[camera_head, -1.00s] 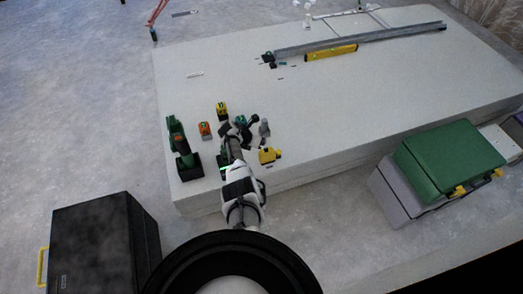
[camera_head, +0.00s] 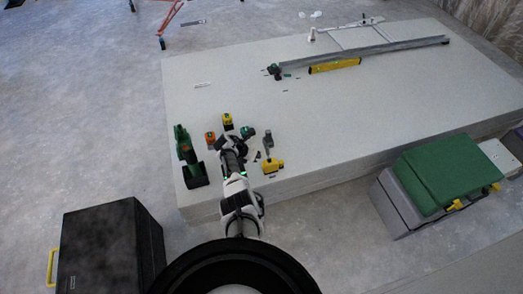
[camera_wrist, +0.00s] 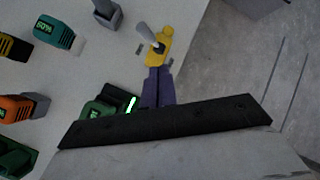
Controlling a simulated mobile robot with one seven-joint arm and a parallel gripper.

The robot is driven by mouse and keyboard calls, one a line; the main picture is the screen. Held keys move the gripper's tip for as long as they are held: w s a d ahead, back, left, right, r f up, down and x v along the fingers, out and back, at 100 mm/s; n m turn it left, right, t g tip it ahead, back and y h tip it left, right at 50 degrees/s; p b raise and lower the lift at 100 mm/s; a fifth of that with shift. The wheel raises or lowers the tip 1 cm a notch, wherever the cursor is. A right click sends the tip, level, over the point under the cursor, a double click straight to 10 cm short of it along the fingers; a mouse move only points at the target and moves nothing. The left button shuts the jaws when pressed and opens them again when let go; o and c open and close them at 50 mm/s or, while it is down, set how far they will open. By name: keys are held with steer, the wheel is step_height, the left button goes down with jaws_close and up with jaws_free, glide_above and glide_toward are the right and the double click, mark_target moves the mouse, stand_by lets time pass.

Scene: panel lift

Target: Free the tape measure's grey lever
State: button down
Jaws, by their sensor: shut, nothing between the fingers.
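The yellow tape measure (camera_head: 273,165) sits near the panel's front edge, to the right of my arm's end. It also shows in the wrist view (camera_wrist: 166,48), with its grey lever (camera_wrist: 147,33) sticking out toward the upper left. My gripper (camera_wrist: 156,72) is shut and empty, its dark fingers pointing at the tape measure's near end. The fingertips look close to the yellow body; I cannot tell whether they touch it. In the head view my wrist hides most of the gripper. The lever is too small to make out there.
A grey holder (camera_head: 268,140), a green block (camera_head: 248,133), an orange block (camera_head: 210,139), a yellow-black block (camera_head: 228,121) and a green tool (camera_head: 186,147) stand close by. A yellow level (camera_head: 334,66) lies at the back. The panel's middle is clear.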

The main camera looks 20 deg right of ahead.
steer(key=w+v, duration=0.1)
steer(key=v, duration=0.8)
steer(key=shift+w+r+p, duration=0.3)
steer(key=shift+w+r, duration=0.05)
steer(key=shift+w, duration=0.5)
steer(key=shift+a, duration=0.1)
